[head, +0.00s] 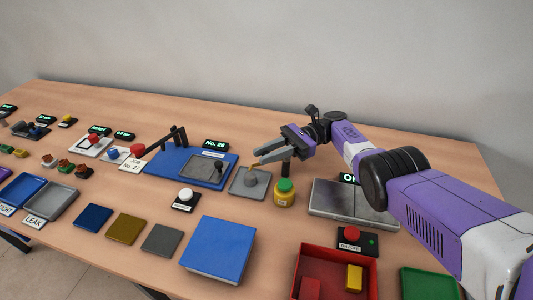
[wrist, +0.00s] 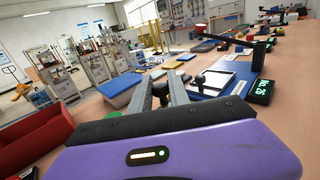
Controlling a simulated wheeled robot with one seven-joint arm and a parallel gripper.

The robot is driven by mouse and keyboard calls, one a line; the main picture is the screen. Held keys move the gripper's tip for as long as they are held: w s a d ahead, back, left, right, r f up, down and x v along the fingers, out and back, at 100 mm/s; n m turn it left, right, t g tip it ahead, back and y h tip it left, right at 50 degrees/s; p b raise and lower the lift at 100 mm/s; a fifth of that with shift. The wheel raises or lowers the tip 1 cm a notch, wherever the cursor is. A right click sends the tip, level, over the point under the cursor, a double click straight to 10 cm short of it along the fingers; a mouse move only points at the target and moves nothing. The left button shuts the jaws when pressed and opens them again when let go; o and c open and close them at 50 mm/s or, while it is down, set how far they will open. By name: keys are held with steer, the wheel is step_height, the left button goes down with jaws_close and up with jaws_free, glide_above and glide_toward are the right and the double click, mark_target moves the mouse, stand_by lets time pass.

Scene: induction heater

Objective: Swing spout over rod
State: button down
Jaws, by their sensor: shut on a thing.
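The spout (head: 258,165) shows as a thin brass-coloured arm beside a dark upright post (head: 286,168) in the head view. Its tip hangs over a grey tray (head: 240,191), above or close to a short grey cylinder, likely the rod (head: 251,180). I cannot tell whether tip and cylinder line up. My gripper (head: 260,152) reaches in from the right, its jaws shut on the spout; the contact is partly hidden. In the wrist view, a black knob (wrist: 160,90) shows between the two fingers (wrist: 160,84).
A blue base plate (head: 170,168) with a lever is to the left. A metal plate (head: 335,210) is to the right, and a red bin (head: 300,257) in front.

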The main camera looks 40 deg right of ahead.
steer(key=c, duration=1.3)
jaws_free()
steer(key=shift+s, duration=0.1)
steer(key=d+b, duration=0.1)
steer(key=b, duration=0.1)
steer(key=d+b, duration=0.3)
steer(key=b, duration=0.1)
steer(key=shift+s+d+f, duration=0.2)
steer(key=shift+f, duration=0.2)
steer(key=d+b, duration=0.2)
steer(key=b, duration=0.1)
steer(key=shift+s+d+r+b, duration=0.1)
steer(key=shift+s+d+b, duration=0.05)
steer(key=shift+b, duration=0.25)
steer(key=shift+s+d+r+b, duration=0.1)
steer(key=shift+d+r+b, duration=0.1)
steer(key=shift+d+b, duration=0.35)
steer(key=shift+a, duration=0.1)
